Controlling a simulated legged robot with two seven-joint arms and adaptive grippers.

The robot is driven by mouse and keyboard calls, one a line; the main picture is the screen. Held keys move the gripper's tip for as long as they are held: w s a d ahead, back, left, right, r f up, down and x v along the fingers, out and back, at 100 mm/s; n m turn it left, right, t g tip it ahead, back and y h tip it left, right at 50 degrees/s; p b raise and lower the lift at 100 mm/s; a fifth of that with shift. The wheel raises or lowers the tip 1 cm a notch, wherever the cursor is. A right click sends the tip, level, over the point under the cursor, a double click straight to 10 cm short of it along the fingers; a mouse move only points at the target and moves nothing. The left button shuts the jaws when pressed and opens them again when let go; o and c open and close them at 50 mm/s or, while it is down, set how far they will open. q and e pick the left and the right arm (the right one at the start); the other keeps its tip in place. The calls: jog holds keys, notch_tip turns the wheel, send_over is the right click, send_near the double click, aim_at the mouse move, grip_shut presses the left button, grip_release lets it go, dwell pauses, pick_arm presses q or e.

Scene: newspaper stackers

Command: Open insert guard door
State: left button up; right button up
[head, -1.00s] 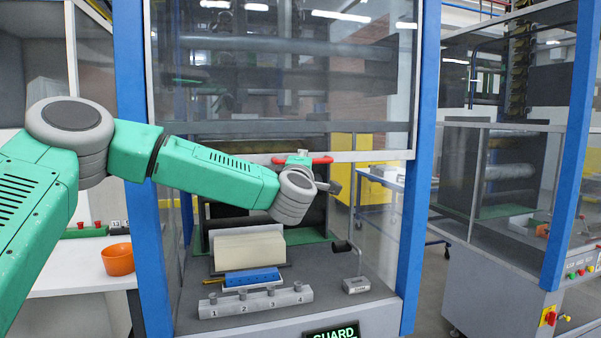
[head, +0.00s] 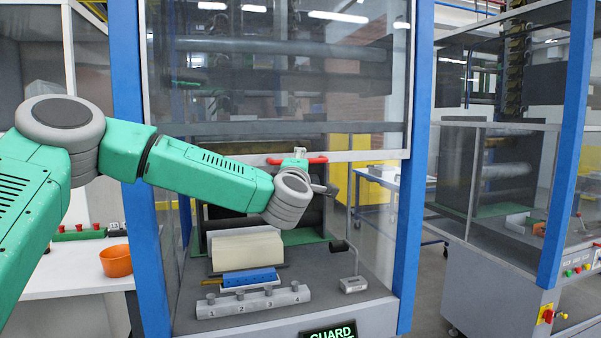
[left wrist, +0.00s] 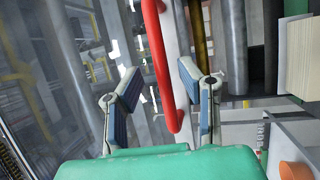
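The guard door (head: 280,70) is a clear panel in a grey frame between blue posts. Its bottom rail sits above the open lower bay. A red handle (head: 318,160) runs along that rail. My left gripper (head: 298,154) is at the handle, its fingers mostly hidden behind my wrist in the head view. In the left wrist view, my left gripper (left wrist: 162,72) is open, with its blue-padded fingers on either side of the red handle (left wrist: 158,60). Gaps show between the handle and both pads. My right gripper is not in view.
Inside the bay are a cream stack (head: 247,248), a blue block (head: 250,277) and a numbered grey bar (head: 254,301). A thin-stemmed stand (head: 353,284) is at right. An orange bowl (head: 116,260) sits on the left bench.

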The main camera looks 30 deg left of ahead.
pick_arm(q)
jog(key=w+d+r+v, duration=0.1)
jog(key=v, duration=1)
jog(key=s+d+f+m+g+h, duration=0.1)
jog(key=d+f+m+h, duration=0.3)
jog(key=f, duration=0.6)
jog(key=d+f+m+g+h, duration=0.1)
jog(key=d+f+m+h, duration=0.3)
jog(key=f, duration=0.7)
jog(key=s+d+f+m+g+h+b, duration=0.1)
jog(key=s+d+f+m+g, duration=0.2)
jog(key=f, duration=0.5)
jog(key=s+d+f+m+g+b, duration=0.15)
jog(key=s+f+m, duration=0.3)
jog(key=f, duration=0.45)
jog(key=s+a+f+m+g, duration=0.1)
jog(key=s+f+m+g, duration=0.1)
jog(key=s+f, duration=0.4)
jog(key=s+a+f+m+g, duration=0.2)
jog(key=s+f+g, duration=0.3)
jog(key=s, duration=0.9)
jog(key=s+a+f+m+g, duration=0.1)
jog(key=s+f+m+g, duration=0.2)
jog(key=s+f, duration=0.5)
jog(key=shift+s+a+g, duration=0.25)
jog(key=shift+s+g, duration=0.2)
jog(key=shift+s, duration=0.65)
